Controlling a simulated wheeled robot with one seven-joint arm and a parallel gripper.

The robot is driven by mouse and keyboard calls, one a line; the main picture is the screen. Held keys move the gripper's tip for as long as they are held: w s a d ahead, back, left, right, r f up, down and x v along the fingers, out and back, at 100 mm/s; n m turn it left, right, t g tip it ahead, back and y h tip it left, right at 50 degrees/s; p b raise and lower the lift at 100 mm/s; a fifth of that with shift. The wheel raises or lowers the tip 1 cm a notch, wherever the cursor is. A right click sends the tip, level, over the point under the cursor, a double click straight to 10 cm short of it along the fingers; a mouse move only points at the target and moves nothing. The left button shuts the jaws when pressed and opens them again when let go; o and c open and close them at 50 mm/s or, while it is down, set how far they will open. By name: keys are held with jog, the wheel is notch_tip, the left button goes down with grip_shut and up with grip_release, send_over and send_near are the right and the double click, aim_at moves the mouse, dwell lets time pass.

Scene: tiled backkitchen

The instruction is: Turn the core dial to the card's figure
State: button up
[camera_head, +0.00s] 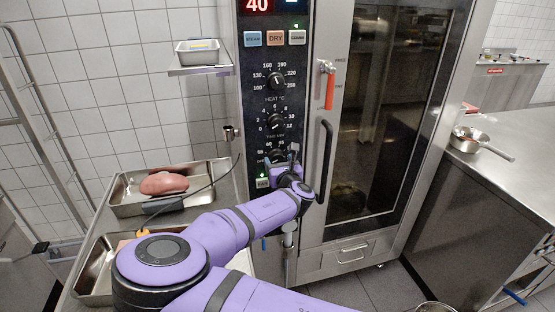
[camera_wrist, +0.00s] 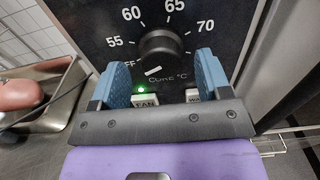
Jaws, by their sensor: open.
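The core dial (camera_wrist: 158,50) is a round black knob on the oven's black panel, with 55, 60, 65 and 70 printed around it and "Core °C" below. A short white mark shows low on the knob; I cannot tell which figure it indicates. In the wrist view my gripper (camera_wrist: 163,72) is open, its blue fingers apart in front of the panel, below and to either side of the knob, with nothing held. In the head view my gripper (camera_head: 284,160) partly hides the dial (camera_head: 275,155). I cannot make out a card in either view.
Above are the timer dial (camera_head: 276,122), heat dial (camera_head: 275,80) and mode buttons (camera_head: 275,38). A lit FAN button (camera_wrist: 145,100) sits below the core dial. The oven's door handle (camera_head: 325,160) is close at right. A tray (camera_head: 120,205) with meat (camera_head: 163,183) stands left.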

jog(key=shift+x, duration=1.25)
jog(key=shift+c, duration=0.5)
jog(key=c, duration=0.7)
jog(key=shift+c, duration=0.2)
